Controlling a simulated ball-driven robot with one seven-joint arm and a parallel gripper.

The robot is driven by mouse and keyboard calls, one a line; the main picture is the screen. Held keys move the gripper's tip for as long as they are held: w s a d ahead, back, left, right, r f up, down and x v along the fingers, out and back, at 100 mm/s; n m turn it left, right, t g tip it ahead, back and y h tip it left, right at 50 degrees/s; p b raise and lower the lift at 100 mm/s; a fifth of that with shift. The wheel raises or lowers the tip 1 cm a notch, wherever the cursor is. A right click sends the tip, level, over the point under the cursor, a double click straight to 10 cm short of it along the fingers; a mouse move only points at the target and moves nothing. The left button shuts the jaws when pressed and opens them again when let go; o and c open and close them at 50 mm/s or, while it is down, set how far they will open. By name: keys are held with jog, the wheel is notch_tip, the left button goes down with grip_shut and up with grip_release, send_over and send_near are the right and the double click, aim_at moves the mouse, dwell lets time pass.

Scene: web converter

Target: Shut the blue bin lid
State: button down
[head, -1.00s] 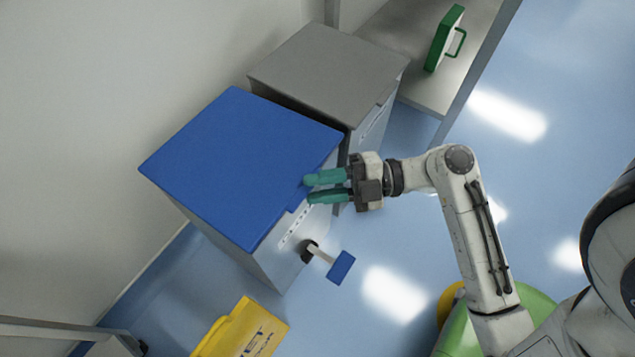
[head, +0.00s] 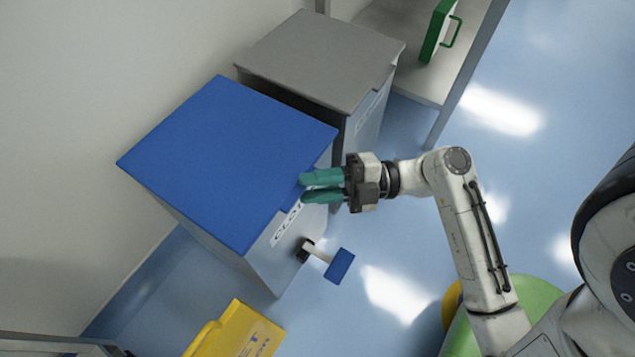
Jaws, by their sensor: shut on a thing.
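The blue bin lid (head: 225,160) covers the top of a pale bin (head: 255,262) beside the wall. It looks nearly flat, and I see no clear gap under its front edge; a small gap there cannot be ruled out. My gripper (head: 303,188) is at the lid's front right edge, its teal fingers close together. It is shut on the lid's front lip, which the fingers mostly hide. The bin's front carries a white label (head: 287,224) and, below it, a pedal with a blue pad (head: 339,266).
A grey-lidded bin (head: 320,60) stands close behind. A shelf (head: 400,75) with a green-framed item (head: 437,32) is at upper right. A yellow sign or container (head: 240,332) sits at the bottom.

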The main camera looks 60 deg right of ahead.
jog(key=c, duration=1.1)
grip_release()
jog(key=shift+w+a+f, duration=0.1)
jog(key=shift+a+f, duration=0.05)
jog(key=shift+f, duration=0.65)
jog(key=shift+o, duration=0.2)
jog(key=p+v, duration=0.3)
jog(key=v, duration=0.7)
jog(key=shift+s+d+r, duration=0.2)
jog(key=shift+s+r, duration=0.1)
